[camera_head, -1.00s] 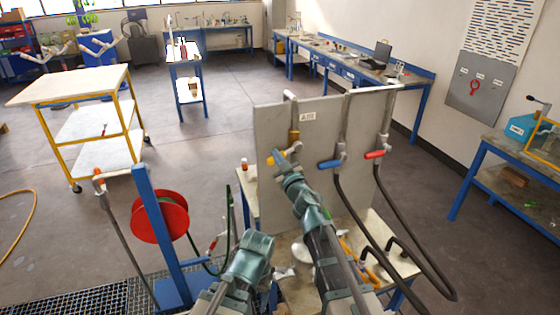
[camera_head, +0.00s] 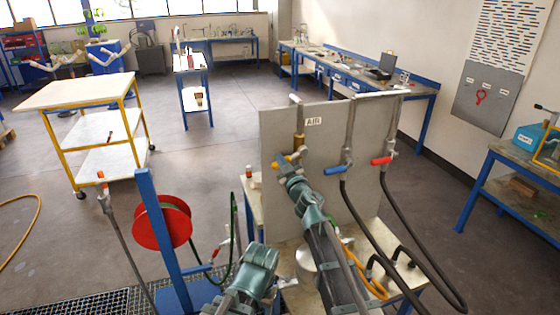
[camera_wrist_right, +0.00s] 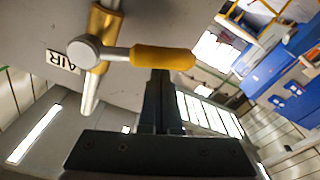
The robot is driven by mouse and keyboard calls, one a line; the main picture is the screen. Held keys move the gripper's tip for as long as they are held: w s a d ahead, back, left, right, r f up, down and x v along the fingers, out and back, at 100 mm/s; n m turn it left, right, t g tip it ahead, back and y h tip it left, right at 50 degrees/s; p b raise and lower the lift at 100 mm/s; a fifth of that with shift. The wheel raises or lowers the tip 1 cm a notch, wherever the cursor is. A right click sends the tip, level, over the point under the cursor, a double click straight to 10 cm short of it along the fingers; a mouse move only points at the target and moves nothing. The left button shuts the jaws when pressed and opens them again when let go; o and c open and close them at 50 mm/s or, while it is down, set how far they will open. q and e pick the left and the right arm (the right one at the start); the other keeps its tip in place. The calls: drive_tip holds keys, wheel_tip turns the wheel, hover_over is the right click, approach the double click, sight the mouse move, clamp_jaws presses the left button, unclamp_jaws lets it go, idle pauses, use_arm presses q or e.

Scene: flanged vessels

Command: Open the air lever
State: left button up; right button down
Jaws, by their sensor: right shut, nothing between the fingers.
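The air lever has a yellow handle (camera_head: 281,162) and sits on a brass valve (camera_head: 299,142) on the grey panel, near the AIR label (camera_head: 314,121). In the right wrist view the yellow handle (camera_wrist_right: 163,58) points sideways, across the pipe, from a round silver hub. My right gripper (camera_head: 290,172) is at the handle. Its dark fingers (camera_wrist_right: 160,78) are shut with nothing between them, and their tips end at the handle's underside in that view. Whether they touch it, I cannot tell. My left arm is low in the head view; its gripper cannot be made out.
A blue lever (camera_head: 336,169) and a red lever (camera_head: 382,160) are on the same panel (camera_head: 281,125), to the right, with black hoses below. A red hose reel (camera_head: 160,226) on a blue post stands left. Open floor lies behind the panel.

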drive_tip(key=shift+f, duration=0.2)
drive_tip(key=shift+f+n+b, duration=0.15)
drive_tip(key=shift+n+b, duration=0.15)
drive_tip(key=shift+n, duration=0.1)
drive_tip(key=shift+d+f, duration=0.1)
drive_tip(key=shift+f, duration=0.05)
drive_tip(key=w+d+f+n+b, duration=0.1)
drive_tip(key=d+f+n+b, duration=0.3)
drive_tip(key=n, duration=0.6)
drive_tip(key=shift+w+d+f+g+b, duration=0.25)
drive_tip(key=shift+f+g+b, duration=0.15)
drive_tip(key=shift+f+b, duration=0.5)
drive_tip(key=shift+d+f, duration=0.1)
drive_tip(key=shift+f, duration=0.15)
